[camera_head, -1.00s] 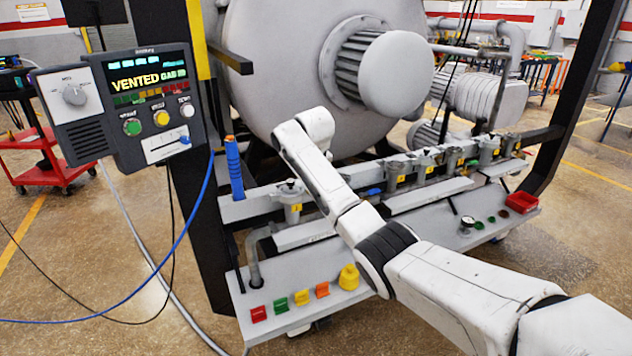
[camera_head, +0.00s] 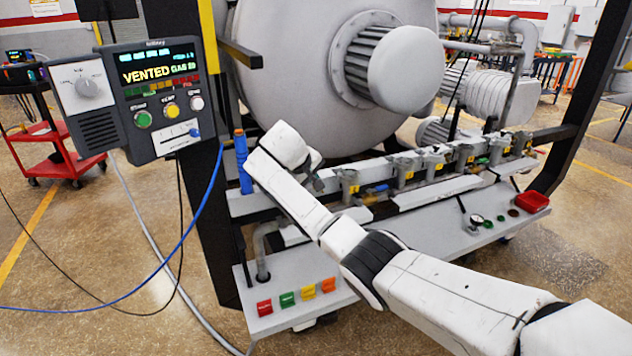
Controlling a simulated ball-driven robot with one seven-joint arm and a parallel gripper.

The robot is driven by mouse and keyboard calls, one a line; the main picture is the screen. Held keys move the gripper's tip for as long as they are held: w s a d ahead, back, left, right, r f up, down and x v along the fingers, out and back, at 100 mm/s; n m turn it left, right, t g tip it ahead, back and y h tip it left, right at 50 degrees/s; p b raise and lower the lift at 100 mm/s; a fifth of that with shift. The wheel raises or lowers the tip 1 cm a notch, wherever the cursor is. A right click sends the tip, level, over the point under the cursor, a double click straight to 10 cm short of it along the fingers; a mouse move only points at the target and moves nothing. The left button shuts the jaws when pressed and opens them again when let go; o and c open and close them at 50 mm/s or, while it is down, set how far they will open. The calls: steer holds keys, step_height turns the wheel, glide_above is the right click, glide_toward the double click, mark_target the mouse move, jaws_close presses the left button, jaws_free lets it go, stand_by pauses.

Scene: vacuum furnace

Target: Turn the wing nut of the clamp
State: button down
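A row of small grey clamps with wing-like tops runs along the pale rail (camera_head: 250,203) in front of the big grey vessel. One clamp with a yellow tag (camera_head: 349,184) stands just right of my wrist. More clamps, such as this clamp (camera_head: 403,170) and another clamp (camera_head: 464,155), follow to the right. My arm's end is bent over the left part of the rail. My gripper (camera_head: 318,183) shows only as a small dark piece beneath the white wrist; its fingers are mostly hidden. I cannot tell whether it touches a clamp. The arm covers the rail's left clamp position.
A control panel (camera_head: 150,95) reading VENTED hangs at the left. A blue upright cylinder (camera_head: 243,163) stands at the rail's left end. A black post (camera_head: 207,230) rises at the left.

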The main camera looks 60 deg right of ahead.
steer(key=shift+h, duration=0.3)
steer(key=shift+r, duration=0.1)
stand_by(1.1)
steer(key=shift+r+p, duration=0.8)
